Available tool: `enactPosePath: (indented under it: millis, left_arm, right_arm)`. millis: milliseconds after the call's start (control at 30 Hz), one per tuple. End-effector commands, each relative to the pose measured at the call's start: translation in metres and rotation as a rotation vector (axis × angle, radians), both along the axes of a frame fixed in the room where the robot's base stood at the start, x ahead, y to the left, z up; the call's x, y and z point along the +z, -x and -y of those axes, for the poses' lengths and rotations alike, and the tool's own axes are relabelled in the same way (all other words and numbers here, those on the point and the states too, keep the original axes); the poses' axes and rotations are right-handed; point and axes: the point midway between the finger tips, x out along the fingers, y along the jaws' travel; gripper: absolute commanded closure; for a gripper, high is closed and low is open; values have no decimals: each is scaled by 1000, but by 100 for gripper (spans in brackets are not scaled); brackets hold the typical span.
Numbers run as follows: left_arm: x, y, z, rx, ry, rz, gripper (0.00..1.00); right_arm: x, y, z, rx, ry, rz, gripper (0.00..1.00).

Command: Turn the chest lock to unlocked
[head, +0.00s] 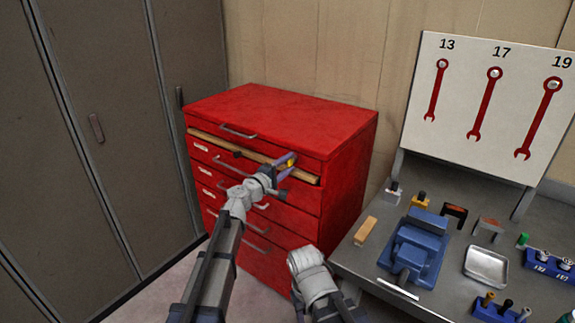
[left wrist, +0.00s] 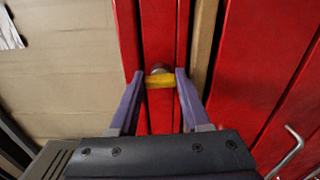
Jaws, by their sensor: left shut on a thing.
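The red tool chest (head: 342,187) stands in the middle of the head view, with several drawers. Its lock has a yellow key or tab (left wrist: 159,82) on the front near the upper right. My left gripper (head: 284,164) is at the lock, and its two purple fingers (left wrist: 158,85) are shut on the yellow tab in the left wrist view. A round silver part shows just beyond the tab. The tab lies crosswise between the fingers. My right arm shows at the bottom centre of the head view, but its fingertips cannot be made out.
A light wooden strip (head: 225,144) runs across the chest front below the top drawer. Grey lockers (head: 100,200) stand at the left. A workbench at the right holds a blue vise (head: 420,240), a metal tray (head: 486,266) and small tools. A wrench board (head: 480,140) stands behind it.

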Motion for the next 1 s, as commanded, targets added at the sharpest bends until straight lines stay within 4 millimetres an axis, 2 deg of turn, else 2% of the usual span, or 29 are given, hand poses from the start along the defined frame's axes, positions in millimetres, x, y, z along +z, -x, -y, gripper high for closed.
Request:
enactPosePath:
  millis: [300,767,800,1000]
  left_arm:
    - [-1,1,0,-1,-64,45,100]
    - [-1,1,1,-2,-71,50,100]
    - [-1,1,1,-2,-71,49,48]
    - [-1,1,0,-1,-69,49,26]
  right_arm:
    - [-1,0,0,0,0,0,50]
    - [-1,0,0,0,0,0,50]
    - [-1,0,0,0,0,0,50]
    - [0,0,0,0,0,0,50]
